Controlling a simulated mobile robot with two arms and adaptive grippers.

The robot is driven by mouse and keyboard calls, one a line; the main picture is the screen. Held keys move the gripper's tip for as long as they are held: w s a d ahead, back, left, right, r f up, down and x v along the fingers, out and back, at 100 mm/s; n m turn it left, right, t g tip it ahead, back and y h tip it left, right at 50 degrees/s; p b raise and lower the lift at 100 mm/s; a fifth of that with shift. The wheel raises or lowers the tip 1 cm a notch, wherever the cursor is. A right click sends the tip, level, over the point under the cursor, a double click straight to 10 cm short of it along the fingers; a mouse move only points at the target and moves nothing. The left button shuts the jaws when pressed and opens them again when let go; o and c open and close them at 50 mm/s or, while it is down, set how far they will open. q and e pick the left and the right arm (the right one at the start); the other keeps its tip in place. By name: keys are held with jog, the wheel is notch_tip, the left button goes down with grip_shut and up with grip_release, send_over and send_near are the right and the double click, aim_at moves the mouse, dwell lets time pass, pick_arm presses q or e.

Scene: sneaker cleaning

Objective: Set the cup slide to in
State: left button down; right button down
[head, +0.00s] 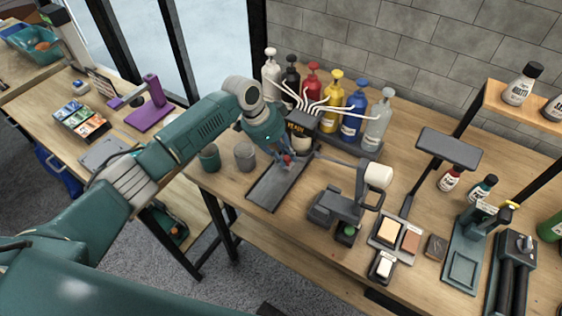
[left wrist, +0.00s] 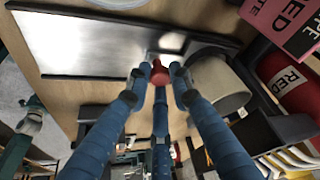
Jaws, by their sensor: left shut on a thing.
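The cup slide (head: 268,190) is a long dark tray on the table in front of the dispenser (head: 303,122), whose display reads READY. A pale cup (head: 302,143) is at the slide's far end, close under the dispenser. My left gripper (head: 285,161) is shut on the slide's red knob (left wrist: 159,73), with blue fingers around it in the left wrist view. There the slide's shiny plate (left wrist: 90,45) stretches to the left, and the cup (left wrist: 222,85) is just right of the knob. My right gripper is not in view.
Several coloured pump bottles (head: 333,92) stand behind the dispenser. A green cup (head: 209,158) and a grey cup (head: 245,157) stand left of the slide. A dark jointed device (head: 340,205) stands to its right. The slide's near part is bare.

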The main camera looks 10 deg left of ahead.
pick_arm(q)
jog(key=shift+w+d+r, duration=0.1)
jog(key=shift+w+r, duration=0.1)
jog(key=shift+r, duration=0.1)
jog(key=shift+w, duration=0.1)
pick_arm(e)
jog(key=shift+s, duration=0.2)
pick_arm(q)
jog(key=c, duration=1.5)
grip_release()
jog(key=shift+c, duration=0.2)
jog(key=shift+w+d, duration=0.1)
jog(key=shift+d, duration=0.05)
jog(key=v, duration=1.1)
jog(key=shift+a+r, duration=0.25)
jog(key=shift+r, duration=0.05)
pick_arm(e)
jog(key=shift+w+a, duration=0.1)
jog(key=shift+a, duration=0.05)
